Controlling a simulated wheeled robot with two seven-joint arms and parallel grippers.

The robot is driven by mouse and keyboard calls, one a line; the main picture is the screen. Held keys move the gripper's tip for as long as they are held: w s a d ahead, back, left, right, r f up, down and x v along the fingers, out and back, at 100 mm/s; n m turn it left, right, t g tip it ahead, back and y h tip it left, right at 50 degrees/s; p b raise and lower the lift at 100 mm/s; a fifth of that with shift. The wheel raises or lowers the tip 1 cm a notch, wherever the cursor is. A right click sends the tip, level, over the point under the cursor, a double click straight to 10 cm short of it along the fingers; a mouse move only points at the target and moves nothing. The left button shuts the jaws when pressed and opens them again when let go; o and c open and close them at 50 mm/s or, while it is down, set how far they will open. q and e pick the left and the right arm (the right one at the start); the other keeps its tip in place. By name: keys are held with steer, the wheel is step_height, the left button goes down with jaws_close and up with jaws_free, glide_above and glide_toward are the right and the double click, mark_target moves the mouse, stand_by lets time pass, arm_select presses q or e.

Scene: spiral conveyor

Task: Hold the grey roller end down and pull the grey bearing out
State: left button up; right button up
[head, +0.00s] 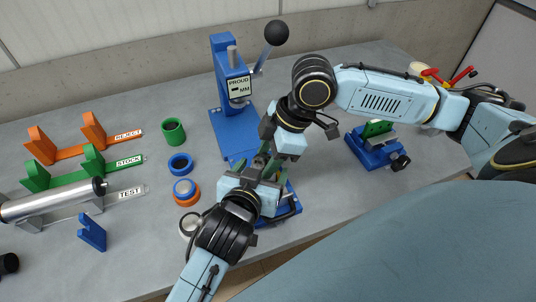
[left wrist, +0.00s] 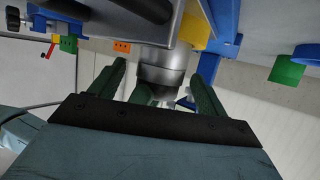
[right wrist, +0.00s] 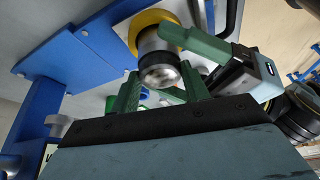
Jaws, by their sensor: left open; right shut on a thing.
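The grey roller end (right wrist: 157,42) stands in a yellow collar (right wrist: 140,22) on the blue fixture. The round grey bearing (right wrist: 160,76) is at its upper end, and both also show as a grey cylinder in the left wrist view (left wrist: 163,72). My right gripper (head: 268,152) reaches down from above; its green fingers (right wrist: 160,92) are closed at the bearing end. My left gripper (head: 262,168) comes from the near side with its green fingers (left wrist: 155,80) apart, one on each side of the grey cylinder. In the head view the grippers hide the pieces.
A blue press (head: 232,85) with a black-knobbed lever stands just behind. Another blue fixture (head: 372,152) is to the right. Blue rings (head: 180,163), an orange ring (head: 187,198) and a green ring (head: 173,131) lie left. Labelled racks (head: 75,172) and a silver roller (head: 50,200) are farther left.

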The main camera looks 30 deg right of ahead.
arm_select(q)
steer(key=shift+w+d, duration=0.1)
steer(key=shift+d, duration=0.05)
steer(key=shift+x, duration=0.75)
steer(key=shift+c, duration=0.4)
steer(key=c, duration=1.3)
steer(key=shift+f, duration=0.15)
